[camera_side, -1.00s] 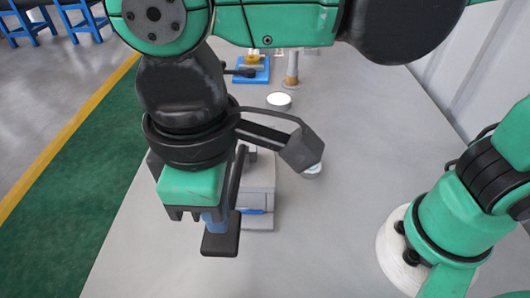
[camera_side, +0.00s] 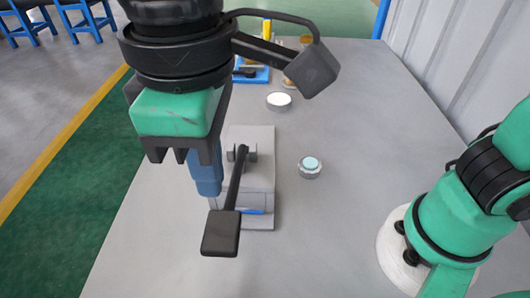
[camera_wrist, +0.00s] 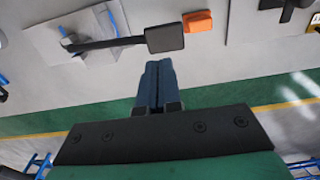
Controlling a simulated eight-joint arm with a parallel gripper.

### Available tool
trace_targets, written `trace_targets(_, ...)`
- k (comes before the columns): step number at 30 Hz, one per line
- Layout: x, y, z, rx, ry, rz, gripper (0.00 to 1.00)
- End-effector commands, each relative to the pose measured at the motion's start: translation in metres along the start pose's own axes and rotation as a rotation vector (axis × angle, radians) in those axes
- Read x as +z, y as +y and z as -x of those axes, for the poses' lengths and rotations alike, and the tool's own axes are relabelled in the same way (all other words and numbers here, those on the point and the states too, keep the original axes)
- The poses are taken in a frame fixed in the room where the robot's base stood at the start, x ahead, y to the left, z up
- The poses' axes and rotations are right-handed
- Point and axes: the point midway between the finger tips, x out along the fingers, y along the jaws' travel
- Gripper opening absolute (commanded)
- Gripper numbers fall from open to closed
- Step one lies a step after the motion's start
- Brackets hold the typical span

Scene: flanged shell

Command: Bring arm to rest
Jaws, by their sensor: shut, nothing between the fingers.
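My gripper (camera_side: 208,188) hangs at the left of the side view, with a green body, dark mount and blue fingers. The fingers are together and empty, and they also show in the wrist view (camera_wrist: 160,66). In the side view they appear in front of the grey block fixture (camera_side: 262,188), partly hiding its left side. A black lever with a square pad (camera_side: 220,234) slopes from the fixture's top toward the camera. The lever's pad shows in the wrist view (camera_wrist: 165,38) beyond the fingertips, apart from them. No flanged shell can be made out.
A round knob with a teal top (camera_side: 310,167) stands right of the fixture. A white-topped disc (camera_side: 279,100) and a blue stand (camera_side: 248,76) are farther back. An orange block (camera_wrist: 197,22) shows in the wrist view.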

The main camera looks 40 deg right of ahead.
Motion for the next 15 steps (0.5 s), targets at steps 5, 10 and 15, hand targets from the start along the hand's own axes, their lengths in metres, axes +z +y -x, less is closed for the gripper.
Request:
trace_targets(5,0.009,0.065,-0.018,0.002,0.141,-0.194,0.00)
trace_targets(10,0.043,0.147,-0.046,0.070,0.353,-0.459,0.00)
trace_targets(15,0.084,0.199,-0.069,0.177,0.506,-0.652,0.00)
